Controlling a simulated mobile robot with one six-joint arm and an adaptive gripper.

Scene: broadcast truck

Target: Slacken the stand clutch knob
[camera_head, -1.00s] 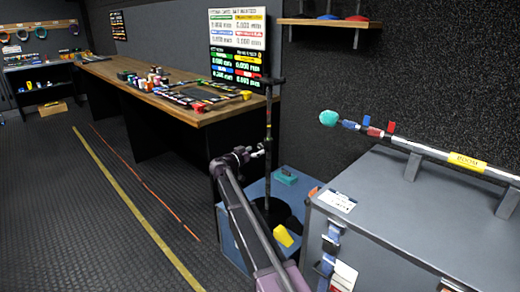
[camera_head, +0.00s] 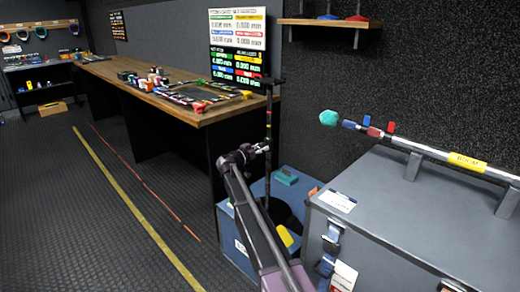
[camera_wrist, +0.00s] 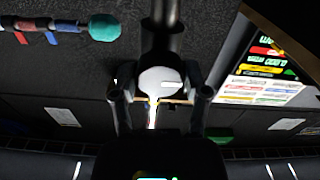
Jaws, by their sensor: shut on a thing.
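The stand is a thin dark upright pole (camera_head: 268,115) on a dark round base, in front of the bench's end. My gripper (camera_head: 263,149) is at the pole about halfway up, at the end of my purple-grey arm. In the wrist view my gripper (camera_wrist: 161,96) has one finger on each side of a pale grey rounded part, which looks like the clutch knob (camera_wrist: 160,78). The fingers are shut on it. The dark pole also shows in the wrist view (camera_wrist: 162,12), directly behind the knob. The knob is too small to make out in the head view.
A wooden bench (camera_head: 160,84) with small gear stands to the left. A grey case (camera_head: 400,215) carrying a boom pole (camera_head: 440,154) stands at right. A blue case (camera_head: 236,240) is at the stand's foot.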

